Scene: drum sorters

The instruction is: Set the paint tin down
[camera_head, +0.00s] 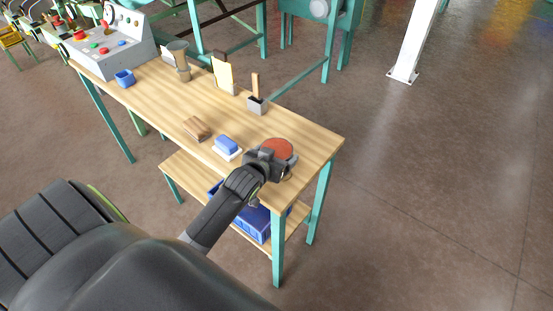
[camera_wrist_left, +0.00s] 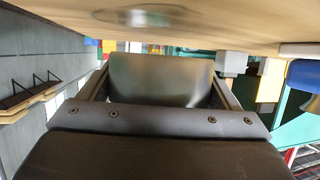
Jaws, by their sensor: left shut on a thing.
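The paint tin (camera_head: 278,149) has a round reddish-brown top and is at the near right end of the wooden bench (camera_head: 310,136). My left gripper (camera_head: 270,163) is shut on the tin, with its fingers at the tin's sides. In the left wrist view, the tin's grey metallic wall (camera_wrist_left: 163,80) fills the space between the fingers, and the bench top (camera_wrist_left: 230,22) runs along the top of the picture. I cannot tell whether the tin touches the bench. My right gripper is not in view.
A blue-and-white block (camera_head: 227,146) lies just left of the gripper, with a brown brush-like block (camera_head: 196,128) further left. A grey holder (camera_head: 257,105) with a wooden handle stands behind. The bench's right corner is clear. Blue crates (camera_head: 254,227) sit on the lower shelf.

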